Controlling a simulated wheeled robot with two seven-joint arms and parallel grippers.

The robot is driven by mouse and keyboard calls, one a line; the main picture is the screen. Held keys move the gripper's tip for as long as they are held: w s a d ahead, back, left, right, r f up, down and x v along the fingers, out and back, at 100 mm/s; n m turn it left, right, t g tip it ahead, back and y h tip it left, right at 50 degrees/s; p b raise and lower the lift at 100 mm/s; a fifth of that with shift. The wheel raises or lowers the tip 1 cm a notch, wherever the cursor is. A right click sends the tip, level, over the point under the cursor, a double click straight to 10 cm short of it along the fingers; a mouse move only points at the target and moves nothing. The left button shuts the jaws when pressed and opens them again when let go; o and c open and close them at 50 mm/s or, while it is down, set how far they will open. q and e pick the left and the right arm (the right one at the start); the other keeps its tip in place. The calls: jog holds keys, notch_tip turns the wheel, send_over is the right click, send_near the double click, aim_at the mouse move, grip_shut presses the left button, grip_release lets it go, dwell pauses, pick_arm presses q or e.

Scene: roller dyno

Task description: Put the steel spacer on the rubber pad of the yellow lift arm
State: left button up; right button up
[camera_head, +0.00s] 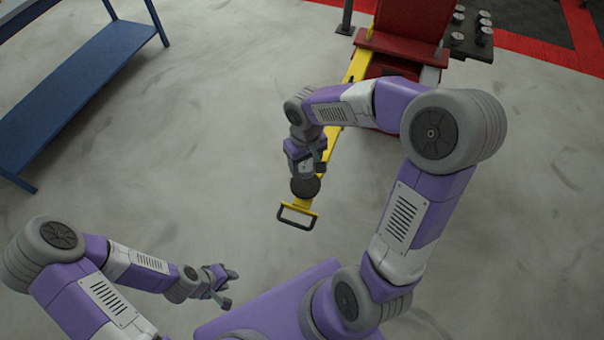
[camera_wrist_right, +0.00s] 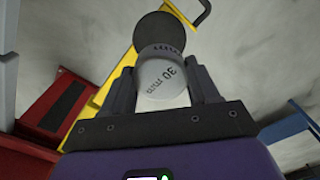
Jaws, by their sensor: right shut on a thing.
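The steel spacer (camera_wrist_right: 160,82), a pale metal cylinder marked "30 mm", sits between the two dark fingers of my right gripper (camera_wrist_right: 165,85) in the right wrist view. My right gripper (camera_head: 313,163) is shut on it, just above the outer end of the yellow lift arm (camera_head: 357,67). The round black rubber pad (camera_head: 305,187) is on that arm, and it also shows beyond the spacer in the right wrist view (camera_wrist_right: 163,28). I cannot tell whether spacer and pad touch. My left gripper (camera_head: 229,287) is open and empty over the floor at lower left.
A black handle (camera_head: 296,225) sticks out at the lift arm's outer end. A red post base (camera_head: 405,45) stands behind it, with a dark rack (camera_head: 470,38) of several metal pieces at its right. A blue bench (camera_head: 75,85) is at upper left. The grey floor between is clear.

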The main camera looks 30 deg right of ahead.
aim_at(305, 183)
jog(key=shift+s+f, duration=0.2)
jog(key=shift+f, duration=0.75)
notch_tip(305, 183, down, 5)
jog(key=shift+w+f+b, duration=0.1)
jog(key=shift+f+b, duration=0.1)
jog(key=shift+b, duration=1.05)
jog(key=shift+f, duration=0.2)
jog(key=o, duration=1.2)
jog(key=shift+r, duration=0.2)
